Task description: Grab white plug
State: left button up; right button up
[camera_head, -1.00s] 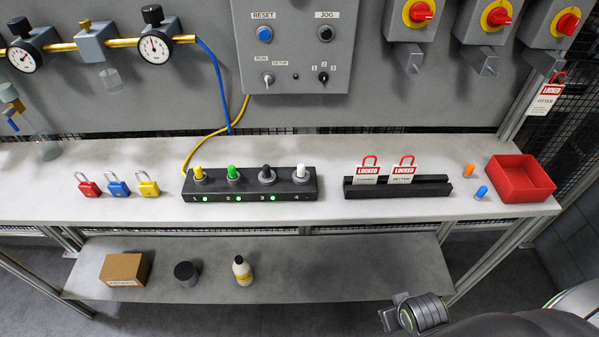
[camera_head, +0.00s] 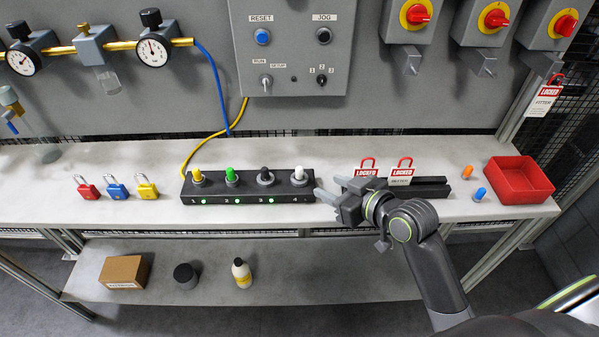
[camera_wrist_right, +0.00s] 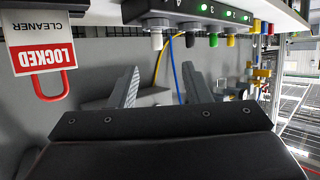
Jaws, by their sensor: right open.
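The white plug (camera_head: 299,174) stands upright in the rightmost position, numbered 4, of a black block (camera_head: 215,197) on the bench. It also shows in the right wrist view (camera_wrist_right: 157,40), where the picture is upside down. Yellow (camera_head: 197,176), green (camera_head: 231,174) and black (camera_head: 265,174) plugs stand in the same block. My right gripper (camera_head: 329,190) is open and empty, just right of the block's right end, with its fingers pointing left towards the white plug. In the wrist view the plug is beyond the two fingers (camera_wrist_right: 160,88), apart from them. My left gripper is not in view.
A black rack with two red-and-white LOCKED tags (camera_head: 401,173) stands behind my right gripper. Orange and blue plugs (camera_head: 479,194) and a red tray (camera_head: 517,198) lie farther right. Padlocks (camera_head: 116,187) lie at left. A control box (camera_head: 293,60) hangs above.

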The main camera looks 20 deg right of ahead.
aim_at(302, 172)
jog(key=p+x, duration=0.1)
jog(key=x, duration=0.7)
jog(key=shift+w+a+f+p, duration=0.1)
jog(key=shift+w+f+p, duration=0.05)
jog(key=shift+w+p, duration=0.25)
jog(key=x, duration=0.3)
jog(key=shift+p, duration=0.4)
jog(key=shift+w+f, duration=0.35)
jog(key=shift+w, duration=0.25)
grip_shut()
